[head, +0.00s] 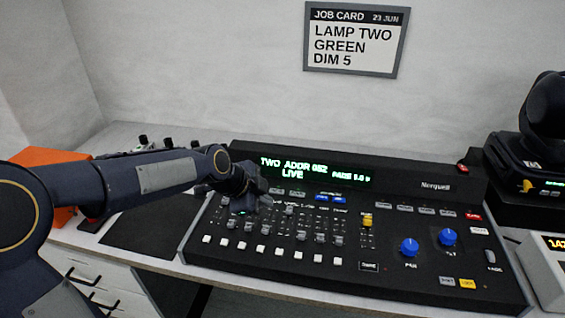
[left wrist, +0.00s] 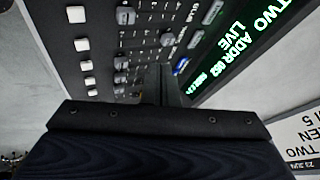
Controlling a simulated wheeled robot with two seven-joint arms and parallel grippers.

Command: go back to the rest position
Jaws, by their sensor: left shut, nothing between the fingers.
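My left gripper (head: 243,205) is over the left part of the black lighting console (head: 400,283), close above its faders. In the left wrist view the shut fingers (left wrist: 160,88) point at the panel, with fader knobs beside them and nothing held. I cannot tell whether the fingertips touch the panel. The console's green display (head: 310,172) reads "TWO ADDR 052 LIVE" with smaller text at its right. My right gripper is not in view.
A job card (head: 352,40) on the wall reads "LAMP TWO GREEN DIM 5". A black lamp (head: 535,150) stands at the right, above a pale box with an amber display (head: 552,270). An orange case (head: 50,157) is behind my left arm. A dark mat (head: 150,235) lies left of the console.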

